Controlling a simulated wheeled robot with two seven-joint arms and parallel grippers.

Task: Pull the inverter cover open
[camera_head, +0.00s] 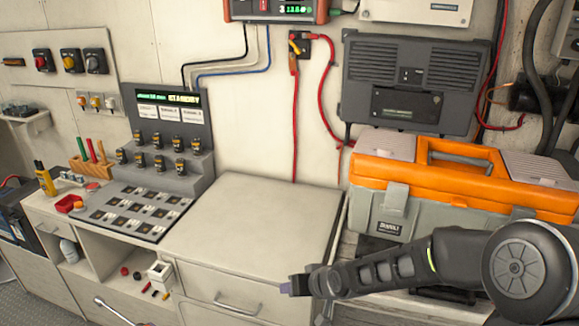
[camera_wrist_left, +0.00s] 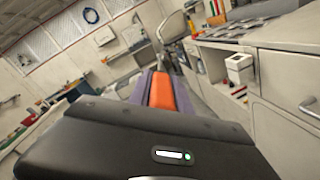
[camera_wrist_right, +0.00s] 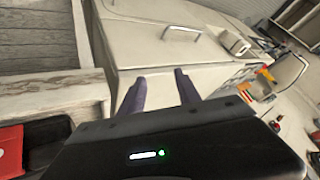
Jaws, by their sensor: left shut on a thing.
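A dark grey box on the wall (camera_head: 358,75), apparently the inverter, hangs above the orange and grey toolbox. Its front has a smaller black panel (camera_head: 405,105) in the lower middle, which looks closed. My right gripper (camera_head: 287,287) is in front of the counter drawer, low and left of the box, well apart from it. In the right wrist view its purple fingers (camera_wrist_right: 158,92) are apart with nothing between them. In the left wrist view my left gripper (camera_wrist_left: 162,92) is shut on an orange-handled thing (camera_wrist_left: 163,93). The left gripper's fingers do not show in the head view.
The toolbox (camera_head: 470,190) stands below the grey box. The counter top (camera_head: 255,215) is bare. Red cables (camera_head: 295,120) hang left of the grey box. A stepped panel with buttons (camera_head: 140,210) is at the left. A silver tool end (camera_head: 115,312) shows at the bottom edge.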

